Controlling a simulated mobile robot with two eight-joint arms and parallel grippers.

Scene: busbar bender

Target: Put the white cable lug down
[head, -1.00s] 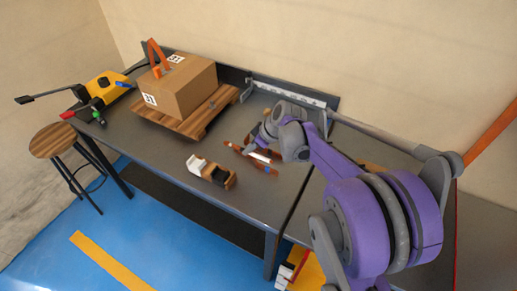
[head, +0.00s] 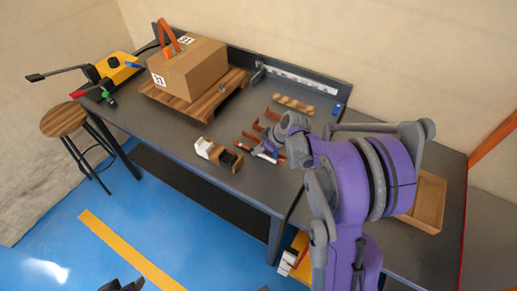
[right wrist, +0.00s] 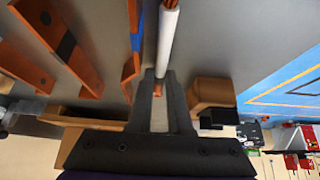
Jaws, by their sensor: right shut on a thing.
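My right gripper (head: 264,151) is low over the grey workbench. In the right wrist view, this gripper (right wrist: 160,85) is shut on the white cable lug (right wrist: 169,36), a slim white sleeve with copper-coloured ends. The lug lies along the line of the fingers and reaches away past the fingertips. I cannot tell whether it touches the bench. In the head view the lug is small and mostly hidden by the gripper. A dark shape at the bottom edge of the head view may be my left gripper; its jaws are unclear.
A wooden holder (head: 222,160) with white and black parts stands left of the right gripper. Flat copper bars (head: 271,115) lie behind it. A cardboard box (head: 188,68) on a pallet, a yellow tool (head: 117,68) and a wooden tray (head: 429,204) are also on the bench.

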